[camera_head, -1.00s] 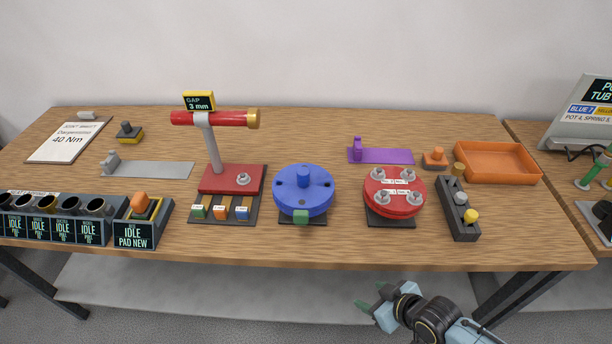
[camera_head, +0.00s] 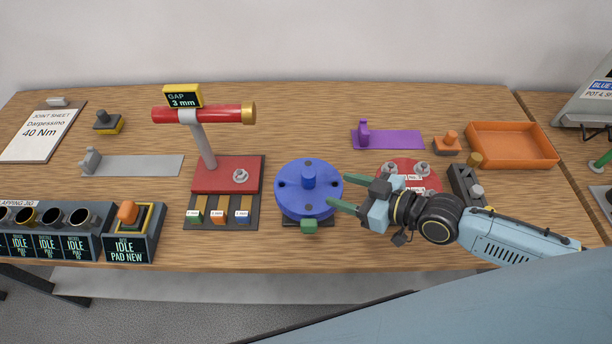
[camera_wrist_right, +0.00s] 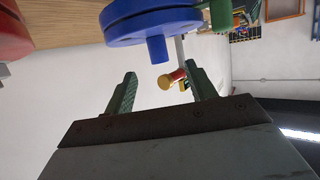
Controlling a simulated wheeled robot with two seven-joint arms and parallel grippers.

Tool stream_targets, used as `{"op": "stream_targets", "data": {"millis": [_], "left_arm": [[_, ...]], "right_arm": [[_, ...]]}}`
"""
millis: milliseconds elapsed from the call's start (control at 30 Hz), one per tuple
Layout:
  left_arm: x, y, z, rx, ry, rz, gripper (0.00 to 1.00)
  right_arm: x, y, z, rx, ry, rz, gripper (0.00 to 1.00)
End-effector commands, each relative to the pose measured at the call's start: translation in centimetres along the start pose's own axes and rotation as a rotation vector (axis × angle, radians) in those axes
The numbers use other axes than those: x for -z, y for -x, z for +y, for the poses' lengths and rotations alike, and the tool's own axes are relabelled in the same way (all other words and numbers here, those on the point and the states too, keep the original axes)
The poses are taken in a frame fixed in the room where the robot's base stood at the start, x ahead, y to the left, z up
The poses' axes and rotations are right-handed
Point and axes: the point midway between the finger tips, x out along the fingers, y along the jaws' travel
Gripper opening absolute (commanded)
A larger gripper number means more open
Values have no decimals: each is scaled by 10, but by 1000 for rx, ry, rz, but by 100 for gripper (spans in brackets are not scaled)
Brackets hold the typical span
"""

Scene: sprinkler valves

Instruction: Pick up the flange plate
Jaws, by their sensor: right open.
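The blue flange plate (camera_head: 295,201) is a thick round disc with small dark holes and an upright central knob (camera_head: 308,176). It rests on a dark base with a green block at its front. In the right wrist view the plate (camera_wrist_right: 150,22) is at the top, with its knob (camera_wrist_right: 157,49) pointing towards the space between the fingers. My right gripper (camera_head: 341,190) is just right of the plate in the head view, open and empty. Its two green fingers also show spread apart in the wrist view (camera_wrist_right: 161,90). My left gripper is not in view.
A red disc with bolts (camera_head: 426,181) is partly hidden behind my right gripper. A red stand (camera_head: 226,172) with a gap display is left of the plate. A purple bracket (camera_head: 395,140) and orange tray (camera_head: 512,160) lie behind. Bare table lies between the plate and purple bracket.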

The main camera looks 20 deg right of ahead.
Motion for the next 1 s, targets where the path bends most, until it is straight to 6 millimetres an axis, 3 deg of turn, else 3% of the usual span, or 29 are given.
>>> {"op": "stream_targets", "data": {"millis": [100, 233, 367, 600, 800, 1000], "left_arm": [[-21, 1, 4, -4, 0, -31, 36], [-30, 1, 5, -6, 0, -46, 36], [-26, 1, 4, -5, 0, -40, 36], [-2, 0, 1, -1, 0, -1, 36], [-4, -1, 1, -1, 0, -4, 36], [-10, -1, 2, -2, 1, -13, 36]], "right_arm": [[2, -25, 1, -2, -2, 5, 56], [1, -46, 1, -2, 0, 3, 56], [0, -56, 0, 0, 0, 0, 56], [0, -79, 5, -1, 1, 2, 56], [-1, -105, 6, 0, 0, 1, 56], [-2, -109, 6, 0, 0, -1, 56]]}}
